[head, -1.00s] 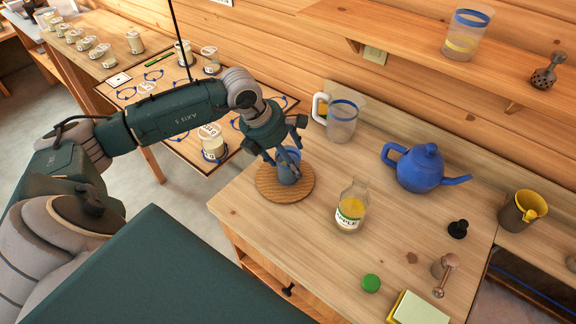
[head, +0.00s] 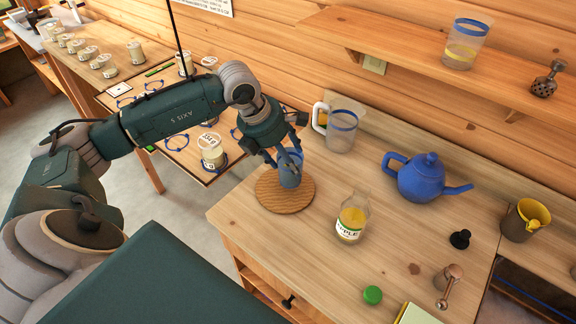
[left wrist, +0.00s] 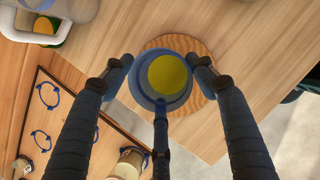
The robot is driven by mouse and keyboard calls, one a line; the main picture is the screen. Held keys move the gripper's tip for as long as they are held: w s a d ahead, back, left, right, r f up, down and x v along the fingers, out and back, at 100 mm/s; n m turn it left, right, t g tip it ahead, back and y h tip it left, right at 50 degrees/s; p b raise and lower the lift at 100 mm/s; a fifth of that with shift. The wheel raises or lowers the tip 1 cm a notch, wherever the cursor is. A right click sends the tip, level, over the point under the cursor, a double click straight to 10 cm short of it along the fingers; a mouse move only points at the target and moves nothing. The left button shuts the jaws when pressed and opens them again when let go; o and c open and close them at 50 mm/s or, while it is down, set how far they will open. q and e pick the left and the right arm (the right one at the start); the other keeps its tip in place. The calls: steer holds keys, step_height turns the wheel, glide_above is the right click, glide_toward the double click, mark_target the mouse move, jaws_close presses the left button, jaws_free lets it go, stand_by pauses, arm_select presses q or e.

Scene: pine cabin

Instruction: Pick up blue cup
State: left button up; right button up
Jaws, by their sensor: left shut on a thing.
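The blue cup (head: 290,178) is upright at the round wooden board (head: 284,198), near the table's left corner. In the left wrist view the cup (left wrist: 147,97) is seen from above, with yellow contents inside. My left gripper (head: 288,160) comes from above, its dark fingers shut around the cup's sides. The fingers (left wrist: 162,72) also show around the cup in the left wrist view. The fingers partly hide the cup in the head view. I cannot tell whether its base touches the board. My right gripper is not in view.
A glass apple juice bottle (head: 351,222) stands right of the board. A clear mug (head: 342,130) and a blue teapot (head: 421,178) stand behind. A green lid (head: 372,295) lies at the front. A shelf (head: 400,50) juts from the wall above.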

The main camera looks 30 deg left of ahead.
arm_select(q)
step_height(320, 180, up, 17)
steer(key=b, duration=0.2)
stand_by(0.7)
steer(key=shift+f, duration=0.1)
stand_by(0.6)
